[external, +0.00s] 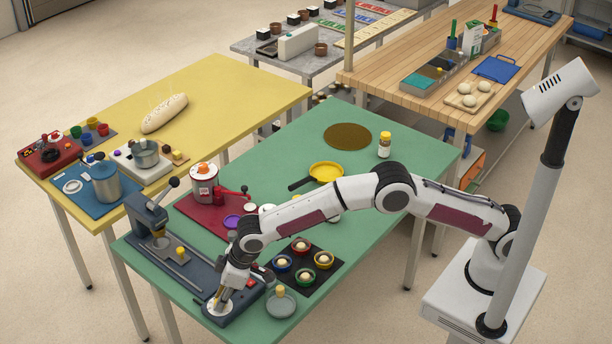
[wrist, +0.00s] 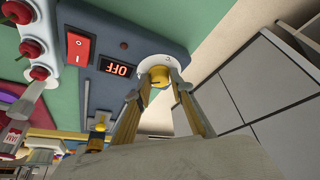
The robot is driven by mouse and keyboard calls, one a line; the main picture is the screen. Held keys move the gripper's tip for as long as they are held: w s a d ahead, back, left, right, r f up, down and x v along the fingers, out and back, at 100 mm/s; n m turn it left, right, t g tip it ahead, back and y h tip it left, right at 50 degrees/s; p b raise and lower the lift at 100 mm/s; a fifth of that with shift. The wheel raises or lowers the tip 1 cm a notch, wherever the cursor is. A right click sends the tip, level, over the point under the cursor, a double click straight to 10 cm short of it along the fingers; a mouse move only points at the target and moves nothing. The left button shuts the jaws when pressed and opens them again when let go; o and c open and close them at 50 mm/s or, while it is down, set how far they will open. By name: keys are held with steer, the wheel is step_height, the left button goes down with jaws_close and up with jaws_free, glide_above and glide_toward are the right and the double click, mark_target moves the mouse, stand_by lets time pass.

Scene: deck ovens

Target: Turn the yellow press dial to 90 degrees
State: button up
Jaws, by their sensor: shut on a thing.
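The yellow press dial (wrist: 158,77) sits on a round white plate (wrist: 153,62) on a dark blue-grey control panel (wrist: 115,25). My gripper (wrist: 160,82) reaches down over the dial, one finger on each side, and is shut on it. In the external view my gripper (external: 221,298) is at the near end of the panel and largely covers the dial; the white plate (external: 213,309) shows around the fingertips. A small display (wrist: 116,67) beside the dial shows OFF in red, upside down in the wrist view. The dial's exact angle cannot be read.
A red rocker switch (wrist: 79,48) is on the same panel. The grey press (external: 150,215) with its lever stands behind on the green table (external: 290,180). A round grey dish (external: 282,306) and a black tray (external: 325,281) with several bowls lie to the right.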

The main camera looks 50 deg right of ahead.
steer(key=shift+n, duration=0.4)
steer(key=o, duration=1.1)
steer(key=shift+r, duration=0.1)
steer(key=v, duration=1.1)
steer(key=shift+d+r, duration=0.3)
steer(key=shift+r, duration=0.1)
